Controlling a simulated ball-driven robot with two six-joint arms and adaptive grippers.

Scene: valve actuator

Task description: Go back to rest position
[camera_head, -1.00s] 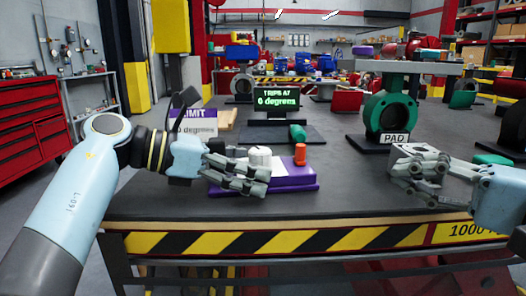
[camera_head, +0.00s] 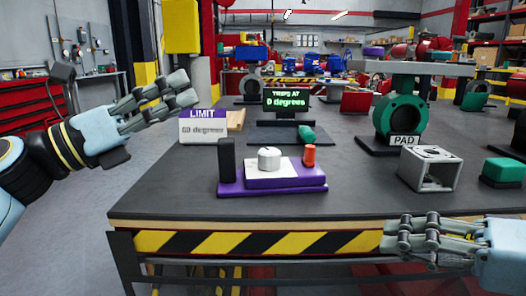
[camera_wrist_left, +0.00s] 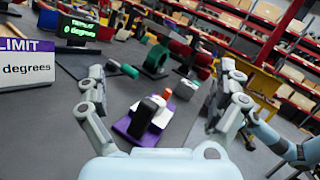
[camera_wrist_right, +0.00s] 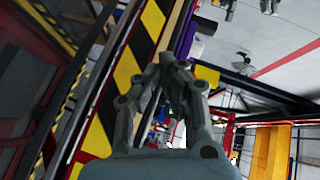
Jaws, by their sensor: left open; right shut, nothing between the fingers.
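My left gripper (camera_head: 162,102) is raised at the left of the head view, beyond the table's left edge and left of the LIMIT sign. It is open and empty; its spread fingers also show in the left wrist view (camera_wrist_left: 165,105). My right gripper (camera_head: 400,238) is shut and empty, in front of the table's front edge at the lower right. In the right wrist view its fingertips (camera_wrist_right: 165,70) meet, with the striped table edge beside them. Neither gripper touches any object.
On the table (camera_head: 160,195) stand a purple base (camera_head: 230,189) with a black post, white knob and orange part, the LIMIT sign (camera_head: 203,127), a display (camera_head: 287,101), a grey open block (camera_head: 431,170) and a green valve body (camera_head: 400,118) behind a PAD label.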

